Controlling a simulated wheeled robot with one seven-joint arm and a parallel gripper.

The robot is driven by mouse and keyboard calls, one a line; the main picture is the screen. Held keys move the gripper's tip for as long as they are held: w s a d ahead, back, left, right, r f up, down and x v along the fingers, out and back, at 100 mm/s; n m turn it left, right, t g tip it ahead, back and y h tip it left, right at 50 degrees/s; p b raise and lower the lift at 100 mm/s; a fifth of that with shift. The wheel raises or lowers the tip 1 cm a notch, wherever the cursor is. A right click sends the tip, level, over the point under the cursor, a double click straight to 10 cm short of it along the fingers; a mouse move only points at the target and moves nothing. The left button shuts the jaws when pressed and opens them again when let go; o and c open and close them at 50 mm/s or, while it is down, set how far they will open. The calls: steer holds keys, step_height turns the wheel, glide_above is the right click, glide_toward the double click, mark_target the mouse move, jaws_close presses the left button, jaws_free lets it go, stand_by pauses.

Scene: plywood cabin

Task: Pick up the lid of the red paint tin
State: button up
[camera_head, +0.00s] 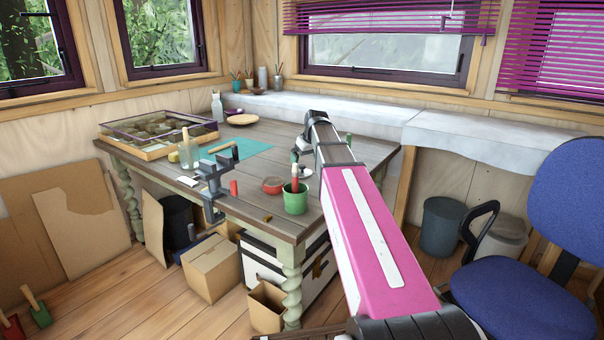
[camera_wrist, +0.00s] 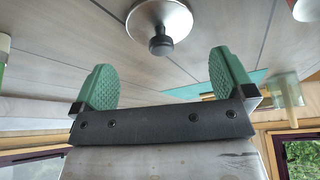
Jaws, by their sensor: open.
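A round silver lid (camera_wrist: 165,12) with a dark knob (camera_wrist: 160,42) lies on the grey plank table, cut by the top edge of the wrist view. My gripper (camera_wrist: 164,76) is open and empty, its two green ribbed pads spread wide. The knob shows in line with the gap between the pads, beyond the fingertips and apart from them. In the head view a small open red tin (camera_head: 272,186) stands on the table, left of a green tin (camera_head: 295,201) holding a red-handled brush. My arm partly hides the table near the gripper there.
A grey vise (camera_head: 212,175) is clamped at the table's front edge, with a small red object (camera_head: 234,187) beside it. A teal mat (camera_head: 240,148), a glass jar (camera_head: 188,152) and a framed case (camera_head: 160,130) lie farther left. A blue chair (camera_head: 530,290) stands at right.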

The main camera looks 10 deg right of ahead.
mark_target(303, 165)
steer(key=shift+x, duration=3.05)
steer(key=shift+w+r, duration=0.1)
steer(key=shift+r, duration=0.05)
steer(key=c, duration=0.7)
